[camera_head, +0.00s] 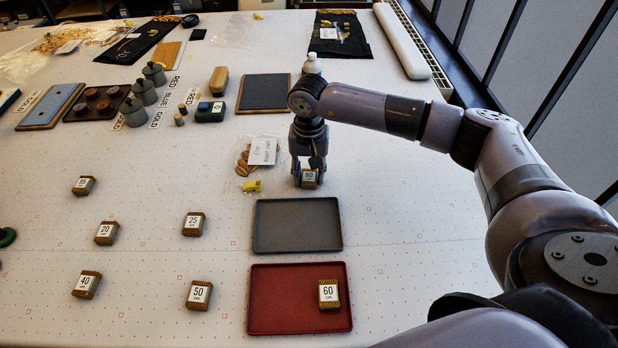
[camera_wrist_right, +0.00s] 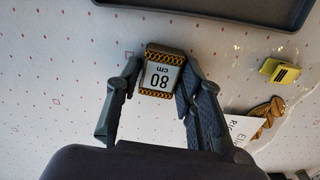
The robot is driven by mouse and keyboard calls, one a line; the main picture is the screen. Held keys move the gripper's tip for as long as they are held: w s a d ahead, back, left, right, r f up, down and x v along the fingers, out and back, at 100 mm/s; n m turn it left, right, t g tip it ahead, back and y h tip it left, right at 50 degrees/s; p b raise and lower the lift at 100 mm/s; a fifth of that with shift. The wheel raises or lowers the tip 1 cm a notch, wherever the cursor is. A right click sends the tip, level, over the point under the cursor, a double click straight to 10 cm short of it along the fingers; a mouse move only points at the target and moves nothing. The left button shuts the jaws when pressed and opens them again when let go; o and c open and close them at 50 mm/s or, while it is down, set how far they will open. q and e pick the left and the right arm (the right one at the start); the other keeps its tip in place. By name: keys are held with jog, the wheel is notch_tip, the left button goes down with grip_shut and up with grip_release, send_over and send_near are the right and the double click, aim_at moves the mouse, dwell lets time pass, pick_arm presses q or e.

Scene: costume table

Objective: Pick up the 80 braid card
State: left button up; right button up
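The 80 braid card (camera_head: 309,177) is a small brown block wound with gold-patterned braid, with a white label reading 80 cm. It is at the right gripper, behind the grey tray. In the wrist view the card (camera_wrist_right: 159,77) lies between the two fingers, its label upside down. My right gripper (camera_head: 309,174) points down, its fingers closed in on both sides of the card; in the wrist view the fingers (camera_wrist_right: 160,80) appear to touch its side edges. I cannot tell whether the card is off the table. My left gripper is not in view.
The empty grey tray (camera_head: 297,225) is in front of the gripper. The red tray (camera_head: 280,298) holds the 60 card (camera_head: 328,293). Several other braid cards, including the 25 card (camera_head: 193,223), lie to the left.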

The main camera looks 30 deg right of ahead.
jog(key=c, duration=0.5)
